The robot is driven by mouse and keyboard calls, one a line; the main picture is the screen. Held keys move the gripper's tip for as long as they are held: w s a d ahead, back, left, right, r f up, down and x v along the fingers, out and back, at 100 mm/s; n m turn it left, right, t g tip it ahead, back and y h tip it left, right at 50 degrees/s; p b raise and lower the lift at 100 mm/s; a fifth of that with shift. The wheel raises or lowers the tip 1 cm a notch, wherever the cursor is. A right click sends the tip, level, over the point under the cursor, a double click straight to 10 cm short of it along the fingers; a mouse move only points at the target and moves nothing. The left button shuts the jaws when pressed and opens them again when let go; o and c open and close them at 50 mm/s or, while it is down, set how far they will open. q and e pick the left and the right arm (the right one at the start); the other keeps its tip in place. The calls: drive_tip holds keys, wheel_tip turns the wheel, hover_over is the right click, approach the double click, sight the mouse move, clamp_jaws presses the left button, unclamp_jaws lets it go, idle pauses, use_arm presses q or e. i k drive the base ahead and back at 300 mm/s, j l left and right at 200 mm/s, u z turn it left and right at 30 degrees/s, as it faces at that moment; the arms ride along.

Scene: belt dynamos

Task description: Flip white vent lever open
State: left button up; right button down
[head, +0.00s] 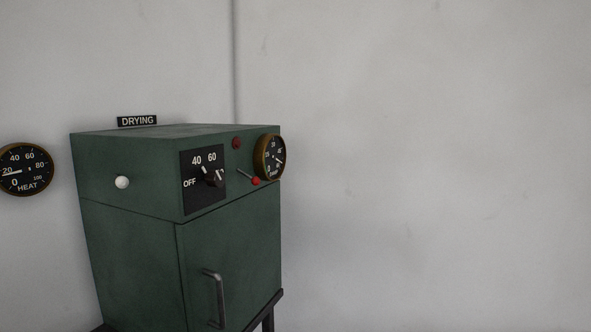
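A white round knob (122,183), which appears to be the vent lever's end, is on the left side of the green drying cabinet (140,255), near its top. Its stem is not visible, so I cannot tell its position. Neither of my grippers is in the head view.
The cabinet front has a black dial (205,180) marked OFF, 40 and 60, a red-tipped lever (255,181), a dark red lamp (236,143), a round gauge (271,157) and a door handle (217,298). A HEAT gauge (25,170) is on the left wall. The right side shows bare wall.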

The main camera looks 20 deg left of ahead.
sight(121, 182)
drive_tip(key=u, duration=1.55)
drive_tip(key=k+j+z, duration=0.1)
drive_tip(key=j+z, duration=0.2)
drive_tip(key=z, duration=0.15)
